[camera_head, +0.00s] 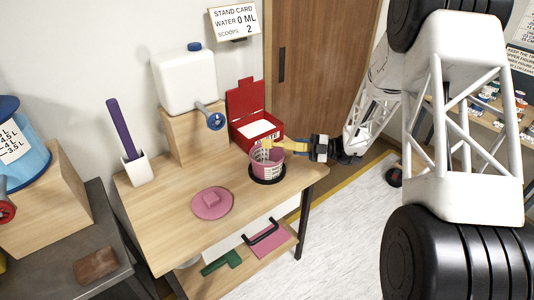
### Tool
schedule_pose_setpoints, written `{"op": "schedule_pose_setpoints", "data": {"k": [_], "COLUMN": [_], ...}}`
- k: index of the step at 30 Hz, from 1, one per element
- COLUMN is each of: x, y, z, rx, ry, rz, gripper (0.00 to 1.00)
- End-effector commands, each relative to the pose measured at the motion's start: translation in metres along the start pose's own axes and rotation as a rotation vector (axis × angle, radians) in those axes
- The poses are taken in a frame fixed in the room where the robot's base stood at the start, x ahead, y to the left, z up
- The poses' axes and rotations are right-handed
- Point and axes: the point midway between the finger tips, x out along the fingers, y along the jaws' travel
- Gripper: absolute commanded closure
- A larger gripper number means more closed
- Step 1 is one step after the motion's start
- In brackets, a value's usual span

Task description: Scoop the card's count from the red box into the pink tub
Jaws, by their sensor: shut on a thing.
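The stand card (234,22) on the wall reads water 0 ML, scoops 2. The red box (246,104) stands at the back right of the wooden table with its lid up and white powder (258,130) inside. The pink tub (266,168), with a pale scale on its side, stands in front of it on a black round base (268,178). My gripper (311,147) is right of the tub, shut on the yellow scoop (290,146). The scoop reaches left to the tub's rim and red box's front. I cannot tell whether its bowl is inside the tub or holds powder.
A pink lid (212,203) lies on the table (180,243). A white water tank (185,78) with a blue tap (216,121) stands on a wooden block at the back. A purple stick (122,128) stands in a white holder (137,169). The table's front left is clear.

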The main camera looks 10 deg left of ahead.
Motion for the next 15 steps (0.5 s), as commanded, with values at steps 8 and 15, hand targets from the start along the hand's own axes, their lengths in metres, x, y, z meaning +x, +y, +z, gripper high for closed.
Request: {"op": "schedule_pose_setpoints", "data": {"k": [8,15], "x": [-0.0002,-0.0001], "y": [-0.0018,-0.0018], "z": [0.0002,0.0002], "rx": [0.090,0.097], "ry": [-0.001,-0.002], "rz": [0.031,0.033], "gripper": [0.90,0.90]}}
